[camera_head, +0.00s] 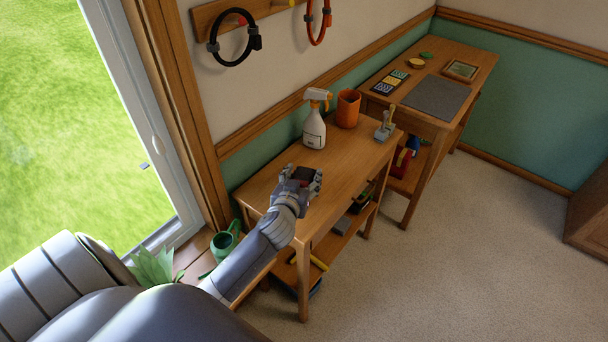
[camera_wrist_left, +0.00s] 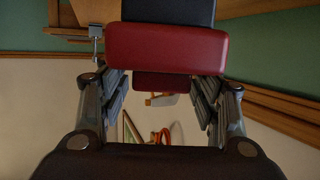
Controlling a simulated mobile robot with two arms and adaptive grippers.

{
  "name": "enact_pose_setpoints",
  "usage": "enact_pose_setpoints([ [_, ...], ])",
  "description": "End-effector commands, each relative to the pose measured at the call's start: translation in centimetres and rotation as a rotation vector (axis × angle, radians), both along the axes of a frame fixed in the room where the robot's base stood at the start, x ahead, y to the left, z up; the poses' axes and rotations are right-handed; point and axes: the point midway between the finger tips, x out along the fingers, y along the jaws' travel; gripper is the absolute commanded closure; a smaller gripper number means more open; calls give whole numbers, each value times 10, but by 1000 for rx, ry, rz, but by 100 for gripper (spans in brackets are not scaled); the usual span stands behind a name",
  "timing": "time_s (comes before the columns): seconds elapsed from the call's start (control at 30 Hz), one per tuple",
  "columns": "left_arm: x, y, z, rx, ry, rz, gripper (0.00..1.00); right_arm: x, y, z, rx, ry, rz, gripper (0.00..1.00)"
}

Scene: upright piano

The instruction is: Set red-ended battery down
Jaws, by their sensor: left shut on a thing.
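My left gripper (camera_head: 303,180) is above the near end of the nearer wooden table (camera_head: 345,168). It is shut on the red-ended battery. In the left wrist view the battery (camera_wrist_left: 166,48) is a block with a red end and a dark body, between and beyond the fingers. In the head view only a small dark part of it shows at the gripper. I cannot tell whether it touches the tabletop. My right gripper is not in view.
A white spray bottle (camera_head: 314,120), an orange cup (camera_head: 348,108) and a small grey device with a lever (camera_head: 385,125) stand at the table's far end. A green watering can (camera_head: 226,241) is at lower left. The tabletop's right front is clear.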

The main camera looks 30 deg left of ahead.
Motion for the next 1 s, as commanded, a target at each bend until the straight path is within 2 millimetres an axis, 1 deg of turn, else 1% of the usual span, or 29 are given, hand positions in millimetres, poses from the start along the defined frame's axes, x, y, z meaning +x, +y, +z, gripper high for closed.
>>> enact_pose_setpoints([
  [0.03,10,6,3,6,-3,0,81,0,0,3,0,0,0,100],
  [0.1,18,10,1,3,-3,-1,81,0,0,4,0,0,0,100],
  [0.27,30,17,-1,3,-3,-2,81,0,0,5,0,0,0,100],
  [0.37,31,18,-7,0,-1,0,81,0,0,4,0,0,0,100],
  [0.5,30,17,-27,-1,1,-1,81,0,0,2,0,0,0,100],
  [0.6,31,17,-35,0,-1,-1,81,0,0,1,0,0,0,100],
  [0.87,30,17,-37,1,-2,-2,81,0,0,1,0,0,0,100],
  [0.9,30,17,-39,0,2,-1,35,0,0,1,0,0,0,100],
  [0.97,30,17,-39,0,2,-1,22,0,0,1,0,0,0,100],
  [1.0,30,17,-39,0,2,-1,22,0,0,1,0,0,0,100],
])
